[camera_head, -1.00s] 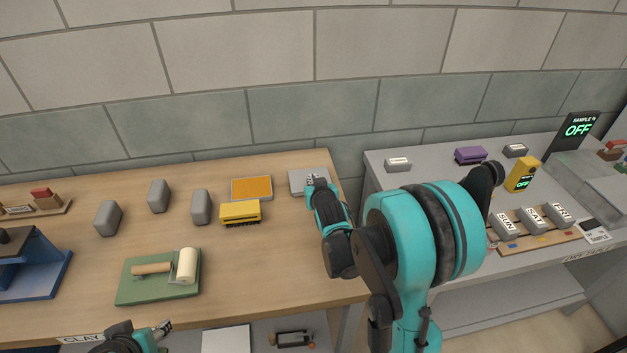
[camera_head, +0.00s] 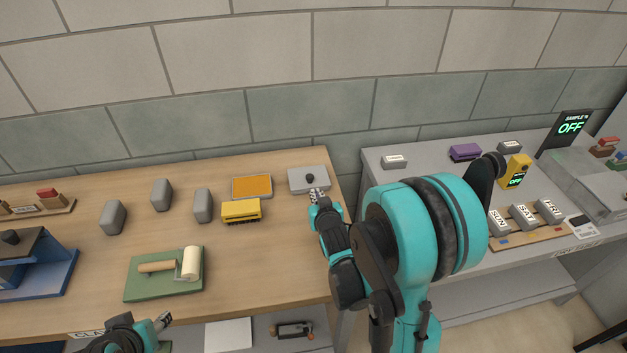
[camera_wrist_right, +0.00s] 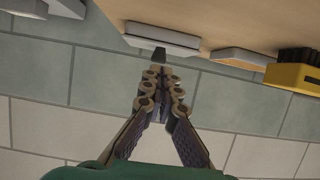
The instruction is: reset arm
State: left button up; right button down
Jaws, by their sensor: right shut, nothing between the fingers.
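My right gripper (camera_head: 316,196) is shut and empty. In the head view it is above the right end of the wooden table, just in front of a grey plate with a dark knob (camera_head: 308,179). The right wrist view shows its fingers (camera_wrist_right: 160,85) together, with the plate (camera_wrist_right: 165,40) beyond their tips. My left gripper (camera_head: 163,321) shows at the bottom left, low at the table's front edge. Its fingertips are too small to tell whether it is open or shut.
The wooden table (camera_head: 270,275) holds a yellow brush (camera_head: 241,210), an orange pad (camera_head: 252,187), several grey blocks (camera_head: 203,205) and a green board (camera_head: 140,288) with a roller. A grey table (camera_head: 425,180) with labelled blocks stands right. The wooden table's middle front is clear.

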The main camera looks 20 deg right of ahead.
jog(key=shift+s+a+f, duration=0.2)
jog(key=shift+s+f, duration=0.1)
jog(key=shift+s, duration=0.45)
jog(key=s+a+r+n+g+y, duration=0.1)
jog(key=s+a+r+g, duration=0.1)
jog(key=s, duration=0.4)
jog(key=s+a+r+n+g+y, duration=0.1)
jog(key=s+a+r+g, duration=0.1)
jog(key=s+a, duration=0.3)
jog(key=s+a+r+g+y, duration=0.1)
jog(key=s+a+g, duration=0.1)
jog(key=s, duration=0.7)
jog(key=shift+a+r+n, duration=0.4)
jog(key=shift+a, duration=0.4)
